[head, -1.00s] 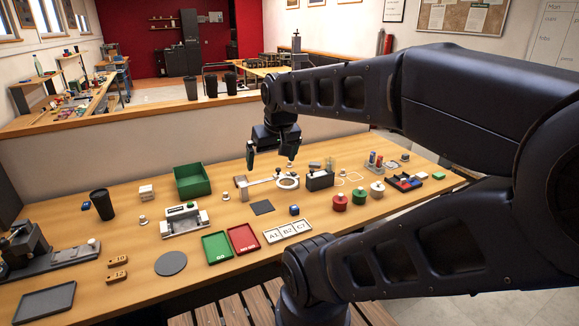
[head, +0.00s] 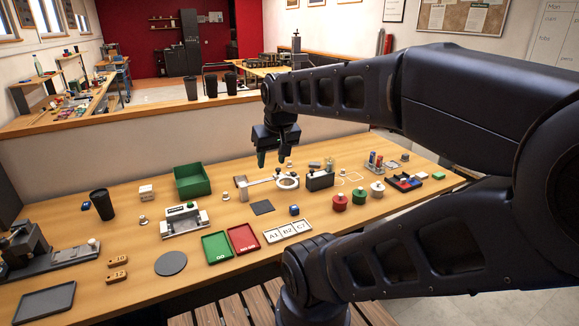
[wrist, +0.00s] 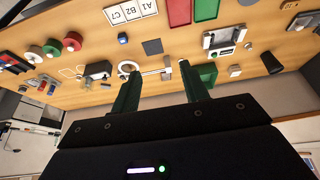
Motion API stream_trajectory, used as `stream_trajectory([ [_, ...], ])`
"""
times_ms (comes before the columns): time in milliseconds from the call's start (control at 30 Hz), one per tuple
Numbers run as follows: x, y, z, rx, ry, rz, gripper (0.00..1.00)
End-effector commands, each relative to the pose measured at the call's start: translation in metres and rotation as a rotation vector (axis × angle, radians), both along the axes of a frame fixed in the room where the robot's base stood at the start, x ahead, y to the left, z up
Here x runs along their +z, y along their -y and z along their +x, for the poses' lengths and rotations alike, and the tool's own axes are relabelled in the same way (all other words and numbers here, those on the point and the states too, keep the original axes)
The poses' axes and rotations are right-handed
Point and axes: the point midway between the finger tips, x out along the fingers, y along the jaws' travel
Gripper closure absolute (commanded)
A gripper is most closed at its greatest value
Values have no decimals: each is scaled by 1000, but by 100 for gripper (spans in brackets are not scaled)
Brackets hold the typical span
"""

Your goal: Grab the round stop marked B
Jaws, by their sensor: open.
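My gripper (head: 272,161) is open and empty above the back of the workbench, behind the ring fixture (head: 288,181). In the wrist view its two green fingers (wrist: 159,72) are spread apart with nothing between them. No letter B is readable on any round piece, so I cannot tell which is the round stop marked B. Small pale knobbed pieces stand at the ring's back (head: 290,166), behind the metal fixture (head: 225,196) and at the left (head: 143,220). Larger round knobbed pieces, red (head: 340,202), green (head: 359,197) and whitish (head: 377,190), stand right of the ring.
A dark block (head: 320,181) stands just right of the ring. A green bin (head: 193,181), a black cup (head: 102,205), green (head: 217,247) and red (head: 243,239) trays, and a label plate marked A1, B2, C7 (head: 287,231) occupy the bench. Bare wood shows between them.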

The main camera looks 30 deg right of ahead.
Motion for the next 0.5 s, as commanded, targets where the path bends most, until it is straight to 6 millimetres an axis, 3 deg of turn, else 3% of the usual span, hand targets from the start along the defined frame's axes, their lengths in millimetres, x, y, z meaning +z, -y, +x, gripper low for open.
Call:
stream_trajectory([
  [167, 6, 3, 14, -38, -14, 27, 55],
  [500, 24, 29, 94, -276, -90, 157, 55],
])
